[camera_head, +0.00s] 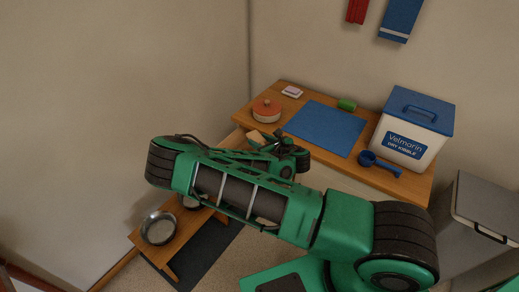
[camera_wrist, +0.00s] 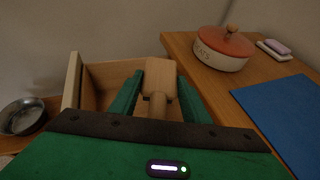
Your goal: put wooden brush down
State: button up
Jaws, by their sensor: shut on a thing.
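The wooden brush (camera_wrist: 162,75) is light wood, with a broad block end pointing away from me and a narrower part nearer my palm. My gripper (camera_wrist: 158,92) is shut on the brush, with a green finger on each side of it. In the wrist view the brush lies over an open wooden drawer (camera_wrist: 72,82); whether it touches the drawer cannot be told. In the head view a light piece of the brush (camera_head: 257,137) shows beyond my gripper (camera_head: 277,143), left of the blue mat (camera_head: 325,128). My arm hides most of the drawer there.
The wooden table (camera_wrist: 183,48) holds a cream pot with a red lid (camera_wrist: 224,50), a pink bar on a white dish (camera_wrist: 275,49), a green item (camera_head: 347,104), a blue scoop (camera_head: 378,164) and a kibble bin (camera_head: 412,130). Metal bowls (camera_head: 158,228) sit on a low stand at left.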

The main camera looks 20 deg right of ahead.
jog(key=shift+w+d+f, duration=0.8)
jog(key=shift+w+d, duration=0.05)
jog(key=shift+d, duration=0.1)
jog(key=shift+f, duration=2.05)
jog(key=shift+f, duration=0.55)
jog(key=o, duration=0.8)
jog(key=shift+r, duration=0.1)
send_near(266, 142)
jog(key=f, duration=0.4)
jog(key=shift+w, duration=0.25)
